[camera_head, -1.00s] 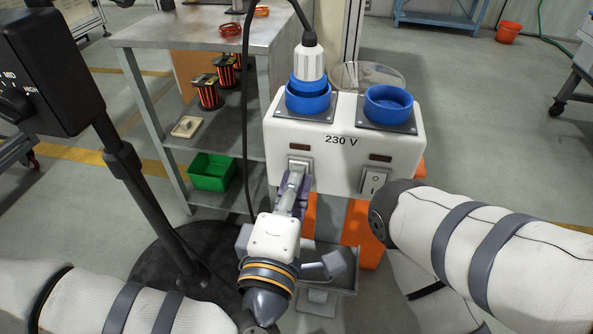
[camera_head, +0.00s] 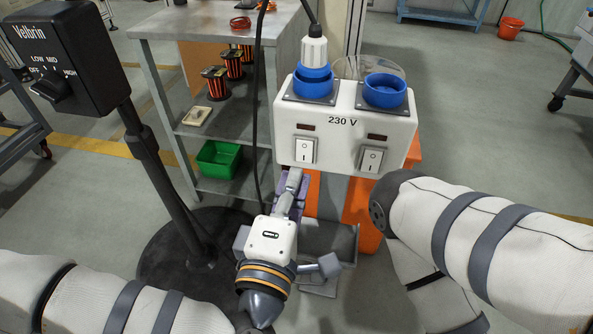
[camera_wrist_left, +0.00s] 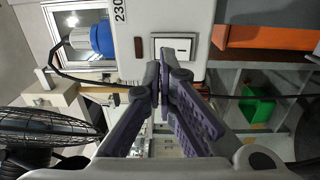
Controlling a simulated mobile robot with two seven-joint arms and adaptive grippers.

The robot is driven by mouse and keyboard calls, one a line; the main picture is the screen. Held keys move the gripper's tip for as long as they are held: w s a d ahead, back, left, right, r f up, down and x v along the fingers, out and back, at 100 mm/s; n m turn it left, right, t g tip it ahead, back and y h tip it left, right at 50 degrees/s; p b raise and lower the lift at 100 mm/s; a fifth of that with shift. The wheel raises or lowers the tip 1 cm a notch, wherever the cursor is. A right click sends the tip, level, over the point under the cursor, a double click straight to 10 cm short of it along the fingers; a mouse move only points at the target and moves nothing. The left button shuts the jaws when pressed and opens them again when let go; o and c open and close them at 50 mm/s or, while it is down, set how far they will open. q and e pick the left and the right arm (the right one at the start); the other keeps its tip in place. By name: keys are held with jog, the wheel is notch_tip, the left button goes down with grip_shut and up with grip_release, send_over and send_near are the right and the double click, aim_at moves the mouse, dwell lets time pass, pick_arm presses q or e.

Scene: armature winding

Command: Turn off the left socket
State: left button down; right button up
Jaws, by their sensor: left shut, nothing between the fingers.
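The white 230 V socket box (camera_head: 345,125) stands in the middle of the head view. Its left blue socket (camera_head: 312,88) holds a white plug (camera_head: 314,50). Below that socket is the left rocker switch (camera_head: 305,150), which also shows in the left wrist view (camera_wrist_left: 174,47). The small indicator above it looks dark red and unlit. My left gripper (camera_head: 292,177) is shut and empty, with its fingertips just below the left switch. In the left wrist view its closed fingers (camera_wrist_left: 163,80) point toward the switch, seemingly apart from it. My right gripper is not seen.
The right socket (camera_head: 385,91) is empty, above its own switch (camera_head: 371,160). A black control box (camera_head: 62,60) on a stand is at the left. A metal shelf table (camera_head: 215,25) with a green bin (camera_head: 218,159) stands behind. A black cable hangs beside the socket box.

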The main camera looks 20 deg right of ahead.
pick_arm(q)
jog(key=v, duration=0.7)
jog(key=shift+s+a+p, duration=0.3)
jog(key=shift+p, duration=0.05)
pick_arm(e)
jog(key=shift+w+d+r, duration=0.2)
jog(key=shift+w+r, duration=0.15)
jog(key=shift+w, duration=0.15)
